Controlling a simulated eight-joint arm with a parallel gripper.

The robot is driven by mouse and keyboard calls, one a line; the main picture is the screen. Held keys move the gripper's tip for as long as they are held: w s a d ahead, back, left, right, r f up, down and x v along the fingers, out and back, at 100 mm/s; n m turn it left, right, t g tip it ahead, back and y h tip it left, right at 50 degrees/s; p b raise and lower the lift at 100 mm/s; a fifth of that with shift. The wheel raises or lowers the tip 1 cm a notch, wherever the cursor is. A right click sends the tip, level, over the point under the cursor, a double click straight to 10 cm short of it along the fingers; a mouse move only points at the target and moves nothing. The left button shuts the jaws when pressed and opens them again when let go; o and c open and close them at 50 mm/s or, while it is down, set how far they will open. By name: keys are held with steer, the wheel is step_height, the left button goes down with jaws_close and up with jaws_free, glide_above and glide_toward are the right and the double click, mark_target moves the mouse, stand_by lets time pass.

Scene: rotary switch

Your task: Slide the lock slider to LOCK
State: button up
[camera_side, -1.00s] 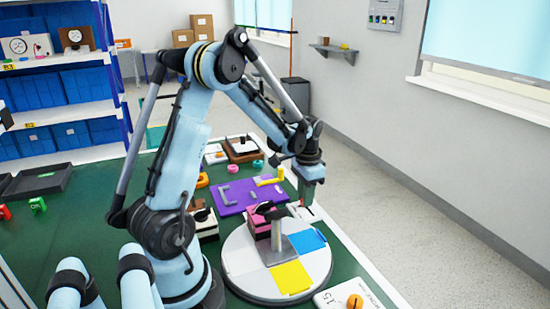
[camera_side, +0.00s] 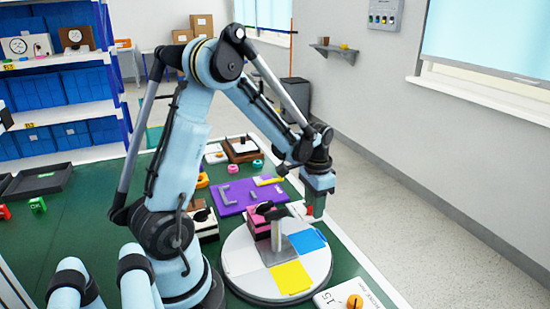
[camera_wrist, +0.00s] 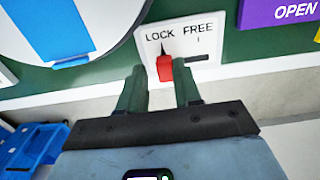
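The lock panel is a small white plate (camera_wrist: 150,48) marked LOCK and FREE, seen at the top middle of the wrist view. Its red slider (camera_wrist: 166,69) sits toward the left of a dark slot, below LOCK, with a black pointer directed at that word. The slot shows to the slider's right, below FREE. My gripper (camera_wrist: 158,72) is open, with its two green fingers apart and the red slider between their tips. The right finger is close to the slider; contact cannot be told. In the side view my gripper (camera_side: 317,208) is low over the panel, mostly hiding it.
A round white turntable (camera_side: 245,270) with blue and yellow sectors stands beside the panel. A pink block (camera_side: 258,226) and a purple board (camera_side: 232,203) are nearby. The table edge and floor lie just beyond the panel.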

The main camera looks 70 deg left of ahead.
steer(key=shift+o, duration=0.8)
steer(key=shift+a+r, duration=0.1)
steer(key=shift+r, duration=0.05)
step_height(320, 180, up, 12)
steer(key=s+d+t, duration=0.3)
steer(key=d, duration=0.4)
steer(key=s+d+t, duration=0.3)
steer(key=d+t, duration=0.1)
steer(key=d, duration=0.3)
steer(key=shift+s+d, duration=0.2)
steer(key=shift+s, duration=0.1)
